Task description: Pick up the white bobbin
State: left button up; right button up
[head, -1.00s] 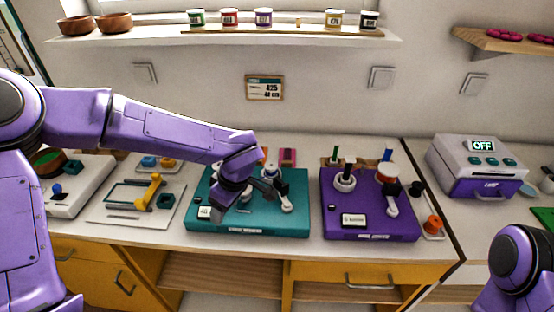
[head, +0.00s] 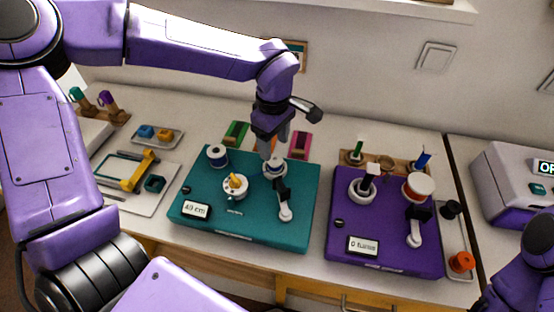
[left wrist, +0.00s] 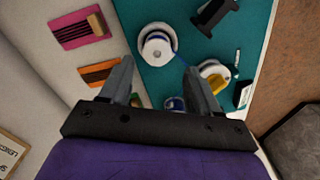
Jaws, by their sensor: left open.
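A white-rimmed bobbin (head: 275,170) with a blue band stands at the back right of the teal board (head: 245,228). It also shows in the left wrist view (left wrist: 157,47), just beyond my fingertips, with a blue thread leading off it. My left gripper (head: 269,152) is open and points down above it; it also shows in the left wrist view (left wrist: 160,68). Its fingers are apart with nothing gripped. A second white-and-blue spool (head: 217,155) stands at the board's back left. A white disc with a yellow top (head: 235,187) sits between. My right gripper is not in view.
A black crank handle (head: 283,190) stands close in front of the bobbin. The purple board (head: 350,262), with its own spools, is to the right. Green (head: 236,134) and pink (head: 301,146) cards lie behind the teal board. A tool tray (head: 150,205) is left.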

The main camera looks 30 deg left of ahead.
aim_at(276, 159)
pick_arm(q)
jog(key=f, duration=0.5)
jog(key=shift+w+d+f, duration=0.15)
jog(key=shift+w+f, duration=0.15)
jog(key=shift+f, duration=0.1)
jog(key=shift+s+f, duration=0.15)
jog(key=shift+f, duration=0.1)
jog(key=c, duration=0.9)
jog(key=shift+r, duration=0.1)
